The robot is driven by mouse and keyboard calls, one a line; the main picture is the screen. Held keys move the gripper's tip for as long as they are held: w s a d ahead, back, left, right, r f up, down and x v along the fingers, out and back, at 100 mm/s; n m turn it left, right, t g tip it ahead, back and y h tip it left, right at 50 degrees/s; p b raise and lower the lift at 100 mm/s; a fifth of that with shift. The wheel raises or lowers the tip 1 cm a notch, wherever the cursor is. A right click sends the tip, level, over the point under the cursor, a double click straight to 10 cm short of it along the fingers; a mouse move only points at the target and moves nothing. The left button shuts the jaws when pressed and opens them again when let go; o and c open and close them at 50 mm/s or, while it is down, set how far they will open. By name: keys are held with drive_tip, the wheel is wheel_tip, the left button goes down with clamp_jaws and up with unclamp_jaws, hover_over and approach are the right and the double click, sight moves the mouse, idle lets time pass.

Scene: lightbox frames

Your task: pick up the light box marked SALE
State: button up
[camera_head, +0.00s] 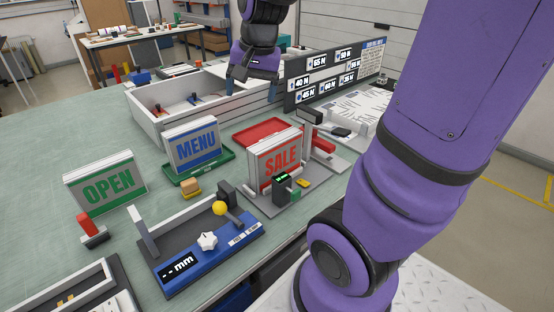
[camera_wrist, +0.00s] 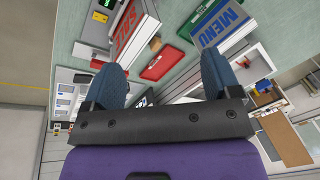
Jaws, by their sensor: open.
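The light box marked SALE (camera_head: 278,158) is a white slab with red lettering. It stands upright in a grey fixture with a small green display, right of the middle of the table. In the wrist view the SALE box (camera_wrist: 133,27) shows at the top, partly cut off. My gripper (camera_head: 253,93) hangs fingers down behind and above the SALE box, clear of it. In the wrist view my gripper (camera_wrist: 162,65) has its two blue fingers wide apart with nothing held between them.
The MENU box (camera_head: 196,147) stands on a green tray left of SALE; the OPEN box (camera_head: 105,186) is farther left. A red tray (camera_head: 243,135) lies behind SALE. A blue measuring fixture (camera_head: 210,260) is in front. A white walled bin (camera_head: 160,125) and dark sign panel (camera_head: 305,82) stand behind.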

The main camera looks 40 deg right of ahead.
drive_tip(key=w+d+f+m+g, duration=0.1)
drive_tip(key=w+d+f+m, duration=0.35)
drive_tip(key=d+f, duration=0.2)
drive_tip(key=m+g, duration=0.2)
drive_tip(key=m, duration=0.3)
hover_over(278, 139)
wheel_tip(278, 139, down, 9)
drive_tip(key=shift+f, duration=0.1)
wheel_tip(278, 139, down, 4)
drive_tip(key=shift+f, duration=0.2)
drive_tip(key=shift+w+a+f, duration=0.1)
drive_tip(key=shift+f, duration=1.55)
drive_tip(key=shift+w+a+f, duration=0.1)
drive_tip(key=shift+f, duration=1.5)
drive_tip(key=shift+r, duration=0.15)
drive_tip(key=c, duration=1.5)
